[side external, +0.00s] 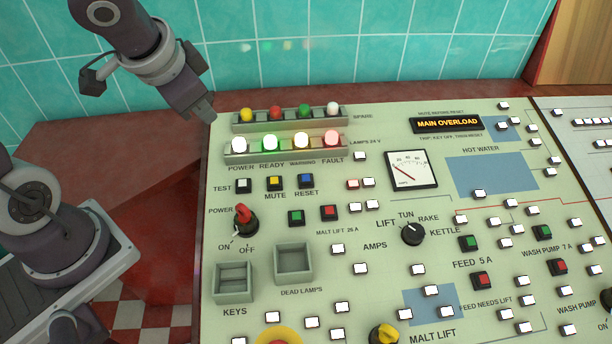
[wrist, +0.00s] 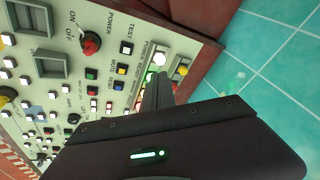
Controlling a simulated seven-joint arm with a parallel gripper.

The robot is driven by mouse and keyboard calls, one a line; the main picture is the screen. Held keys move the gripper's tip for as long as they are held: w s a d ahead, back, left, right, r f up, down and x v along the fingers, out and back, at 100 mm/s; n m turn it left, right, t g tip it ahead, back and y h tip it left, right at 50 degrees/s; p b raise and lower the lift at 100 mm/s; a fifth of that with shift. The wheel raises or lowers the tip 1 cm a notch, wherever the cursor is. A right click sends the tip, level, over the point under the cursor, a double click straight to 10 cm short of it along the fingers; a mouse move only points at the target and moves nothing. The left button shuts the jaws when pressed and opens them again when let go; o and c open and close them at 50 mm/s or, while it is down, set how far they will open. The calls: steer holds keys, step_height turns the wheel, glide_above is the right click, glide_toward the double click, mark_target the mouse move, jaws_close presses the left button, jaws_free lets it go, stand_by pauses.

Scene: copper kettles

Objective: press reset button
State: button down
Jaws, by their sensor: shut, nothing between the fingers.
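In the wrist view the small blue button (wrist: 109,105) shows left of my gripper's fingers. My gripper (side external: 209,112) is shut and empty, above the panel's far left corner, up and left of the reset button and apart from it. In the wrist view my gripper's fingers (wrist: 160,84) appear near the lamp row.
Lit power, ready, warning and fault lamps (side external: 301,140) stand in a raised row behind the buttons, with a spare lamp row (side external: 290,112) behind it. A red power switch (side external: 243,214) stands up in front. The display (side external: 447,124) reads MAIN OVERLOAD. A tiled wall (side external: 330,50) rises behind.

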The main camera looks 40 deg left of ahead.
steer(key=w+d+f+m+h, duration=0.2)
steer(key=w+d+f+h, duration=0.1)
steer(key=w+d+f, duration=0.2)
steer(key=h, duration=0.6)
glide_above(301, 180)
steer(key=s+d, duration=0.1)
steer(key=shift+s+d+r, duration=0.15)
steer(key=shift+s+d, duration=0.05)
steer(key=shift+w+a+f, duration=0.2)
steer(key=shift+f, duration=1.25)
steer(key=shift+w+a+f, duration=0.2)
steer(key=shift+f, duration=1.25)
steer(key=shift+w+a+f, duration=0.2)
steer(key=shift+f, duration=1.25)
steer(key=shift+a+f, duration=0.1)
steer(key=shift+f, duration=0.3)
